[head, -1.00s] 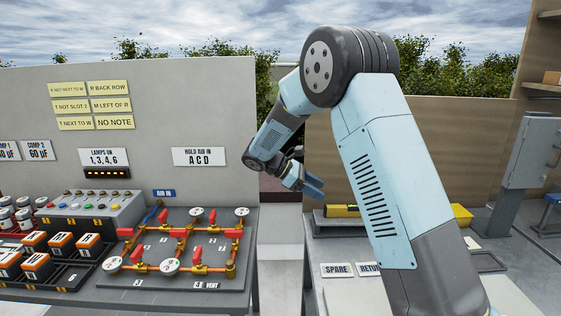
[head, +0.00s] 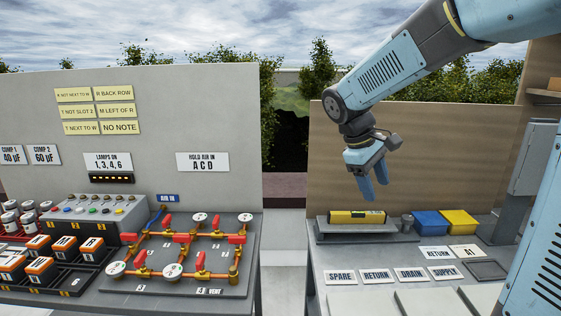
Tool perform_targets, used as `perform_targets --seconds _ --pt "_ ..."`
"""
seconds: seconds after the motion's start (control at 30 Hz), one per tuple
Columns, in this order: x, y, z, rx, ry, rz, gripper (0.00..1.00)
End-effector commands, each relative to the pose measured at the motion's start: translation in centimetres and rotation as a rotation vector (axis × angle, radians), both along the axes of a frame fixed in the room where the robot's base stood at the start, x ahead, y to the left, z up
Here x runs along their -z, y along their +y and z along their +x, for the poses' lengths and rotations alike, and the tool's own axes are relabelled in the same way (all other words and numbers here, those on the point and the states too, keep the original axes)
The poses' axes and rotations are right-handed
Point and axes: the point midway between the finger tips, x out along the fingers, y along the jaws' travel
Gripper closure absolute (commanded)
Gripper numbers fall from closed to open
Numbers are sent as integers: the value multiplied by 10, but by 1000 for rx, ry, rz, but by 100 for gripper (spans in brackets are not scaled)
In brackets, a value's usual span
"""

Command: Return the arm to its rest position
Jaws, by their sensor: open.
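My arm (head: 400,75) reaches in from the upper right in the head view and bends down at its wrist. My gripper (head: 372,190) hangs above the right-hand bench with its blue fingers pointing down. The fingers are open, and nothing shows between them. They are above and apart from a yellow level-like tool (head: 357,216), which lies on a grey raised shelf (head: 340,233).
A blue bin (head: 430,223) and a yellow bin (head: 459,223) stand right of the shelf. White label plates (head: 375,276) lie in front. At left, a bench holds a pipe board with red-handled valves (head: 199,262). A gap separates the benches. A grey post stands at right.

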Motion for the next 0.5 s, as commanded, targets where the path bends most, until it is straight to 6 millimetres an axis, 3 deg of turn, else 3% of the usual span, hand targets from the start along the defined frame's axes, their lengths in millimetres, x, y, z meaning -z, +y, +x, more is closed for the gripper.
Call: perform_targets --seconds 0.5 --pt "-22 -17 -99 292 -297 282 43"
